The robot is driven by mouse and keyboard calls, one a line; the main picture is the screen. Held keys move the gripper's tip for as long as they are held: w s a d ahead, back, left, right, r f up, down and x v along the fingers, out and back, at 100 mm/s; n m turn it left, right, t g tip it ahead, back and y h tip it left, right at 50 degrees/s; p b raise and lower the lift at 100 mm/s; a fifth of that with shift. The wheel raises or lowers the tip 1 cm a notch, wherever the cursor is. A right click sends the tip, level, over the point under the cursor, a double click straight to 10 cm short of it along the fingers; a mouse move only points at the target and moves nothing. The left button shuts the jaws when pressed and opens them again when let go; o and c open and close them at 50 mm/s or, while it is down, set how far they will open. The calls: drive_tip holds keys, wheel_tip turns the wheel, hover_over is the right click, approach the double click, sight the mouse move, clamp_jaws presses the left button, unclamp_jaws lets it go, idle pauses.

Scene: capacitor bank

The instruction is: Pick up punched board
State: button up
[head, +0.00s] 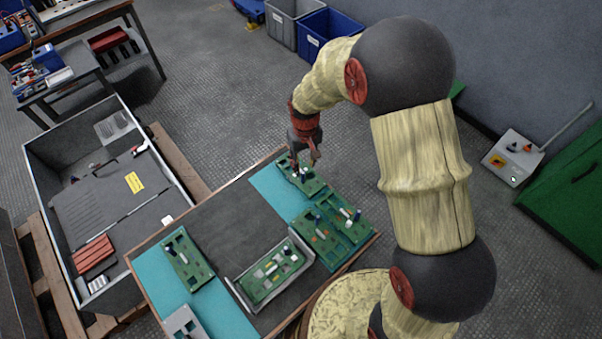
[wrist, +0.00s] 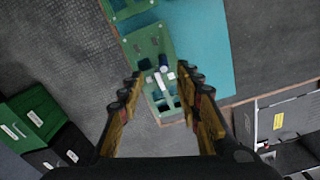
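My gripper (head: 303,160) is open, with nothing between its fingers. It points down over a green board (head: 303,182) at the table's far corner. In the wrist view my gripper's fingers (wrist: 162,82) spread either side of this green board (wrist: 145,48), which carries a dark cylinder and a white block. Rectangular dark openings show in its near end. I cannot tell for sure that it is the punched board, as several similar green boards lie about. The gap between fingertips and board is hard to judge.
More green boards (head: 326,238) lie right beside it. Another board sits in a grey tray (head: 236,289), and one lies on the left teal mat (head: 222,311). The table's dark middle (head: 215,225) is clear. A large grey bin (head: 50,148) stands left of the table.

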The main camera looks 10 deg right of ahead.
sight(303, 172)
drive_tip(key=f+b, duration=0.1)
drive_tip(key=f, duration=0.2)
drive_tip(key=f+b, duration=0.1)
drive_tip(key=f, duration=0.3)
drive_tip(key=shift+s+a+f+b, duration=0.15)
drive_tip(key=shift+s+a+b, duration=0.05)
drive_tip(key=shift+b, duration=0.1)
drive_tip(key=shift+c, duration=0.3)
drive_tip(key=c, duration=0.8)
clamp_jaws()
